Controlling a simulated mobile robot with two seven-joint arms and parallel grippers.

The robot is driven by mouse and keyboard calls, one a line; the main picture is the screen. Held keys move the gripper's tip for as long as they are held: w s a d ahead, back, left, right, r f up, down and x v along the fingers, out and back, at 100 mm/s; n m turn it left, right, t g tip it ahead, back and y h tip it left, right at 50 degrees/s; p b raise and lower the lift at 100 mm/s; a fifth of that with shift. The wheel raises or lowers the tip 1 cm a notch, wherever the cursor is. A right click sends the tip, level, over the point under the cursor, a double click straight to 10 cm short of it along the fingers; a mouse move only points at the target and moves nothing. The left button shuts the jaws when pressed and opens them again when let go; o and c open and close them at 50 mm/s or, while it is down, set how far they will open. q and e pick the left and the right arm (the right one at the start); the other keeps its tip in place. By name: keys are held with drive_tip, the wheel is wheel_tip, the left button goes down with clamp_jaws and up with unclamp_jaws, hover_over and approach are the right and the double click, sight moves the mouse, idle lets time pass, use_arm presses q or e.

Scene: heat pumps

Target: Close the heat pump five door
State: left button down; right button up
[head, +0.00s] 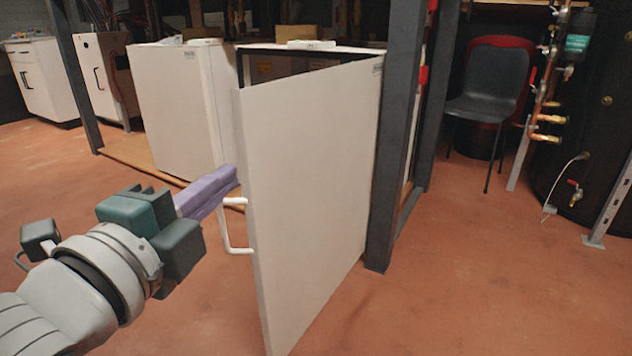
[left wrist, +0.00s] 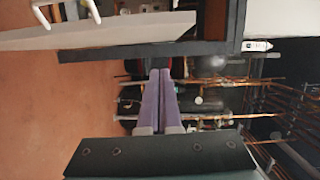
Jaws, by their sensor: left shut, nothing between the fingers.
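The white heat pump door (head: 312,190) stands wide open in the head view, its free edge toward me and its far edge beside a dark post. A white bar handle (head: 229,226) sticks out to the left at its free edge. My left gripper (head: 237,176) is shut and empty, its purple fingers just left of the door edge, above the handle. I cannot tell if they touch the door. In the left wrist view the shut fingers (left wrist: 160,74) point up the picture, with the door panel (left wrist: 110,30) and handle (left wrist: 66,10) beyond at upper left. My right gripper is not in view.
Behind the door is the open, dark-framed heat pump cabinet (head: 281,66). Another white unit (head: 172,103) stands to its left. Dark steel posts (head: 400,130) rise right of the door. A dark chair (head: 491,83) and copper pipes stand at right. The front floor (head: 455,290) is clear.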

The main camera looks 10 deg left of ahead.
sight(244, 151)
use_arm(q)
drive_tip(key=shift+m, duration=0.3)
drive_tip(key=w+b, duration=0.2)
drive_tip(key=w, duration=0.2)
drive_tip(key=w+a+f+b, duration=0.1)
drive_tip(key=w+b, duration=0.1)
drive_tip(key=w, duration=0.1)
drive_tip(key=w+a+b, duration=0.1)
drive_tip(key=w, duration=0.3)
drive_tip(key=shift+w+f+b, duration=0.15)
drive_tip(key=shift+w+b, duration=0.2)
drive_tip(key=shift+b, duration=0.05)
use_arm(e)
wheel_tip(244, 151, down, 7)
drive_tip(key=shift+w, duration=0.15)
use_arm(q)
drive_tip(key=shift+a, duration=0.1)
